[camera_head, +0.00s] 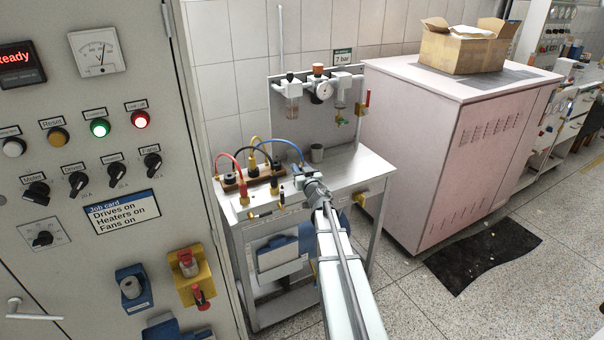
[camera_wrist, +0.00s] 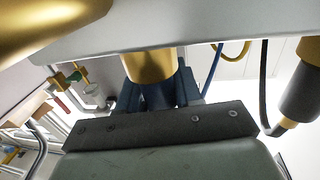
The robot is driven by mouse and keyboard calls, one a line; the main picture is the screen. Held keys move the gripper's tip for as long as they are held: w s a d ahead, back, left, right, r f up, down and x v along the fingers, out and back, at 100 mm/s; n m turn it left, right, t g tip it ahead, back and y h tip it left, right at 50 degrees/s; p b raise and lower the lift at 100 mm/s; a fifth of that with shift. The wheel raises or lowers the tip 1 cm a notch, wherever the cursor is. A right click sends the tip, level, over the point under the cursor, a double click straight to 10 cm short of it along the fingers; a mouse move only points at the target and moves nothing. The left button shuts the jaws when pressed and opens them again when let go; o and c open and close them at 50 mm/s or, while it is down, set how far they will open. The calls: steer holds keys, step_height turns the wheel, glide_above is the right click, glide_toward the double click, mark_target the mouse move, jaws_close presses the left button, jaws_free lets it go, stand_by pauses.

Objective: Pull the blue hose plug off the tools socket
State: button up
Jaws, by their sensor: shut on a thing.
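My gripper (camera_head: 310,186) is at the right front part of the small metal bench, by the end of the blue hose (camera_head: 291,147). In the wrist view my gripper (camera_wrist: 157,98) has its dark fingers closed around the dark lower part of a plug with a brass collar (camera_wrist: 150,65). I take this for the blue hose plug. The blue hose (camera_wrist: 212,72) also shows just right of the fingers there. The collar meets the underside of a pale surface; whether the plug is still seated in a socket cannot be told. The tools label is not readable.
Red, yellow and black hoses with brass fittings (camera_head: 244,189) crowd the bench left of my gripper. In the wrist view a dark plug (camera_wrist: 302,92) hangs at the right and a large brass part fills the upper left.

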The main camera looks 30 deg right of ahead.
steer(key=c, duration=0.4)
steer(key=shift+r, duration=2.2)
steer(key=shift+c, duration=0.2)
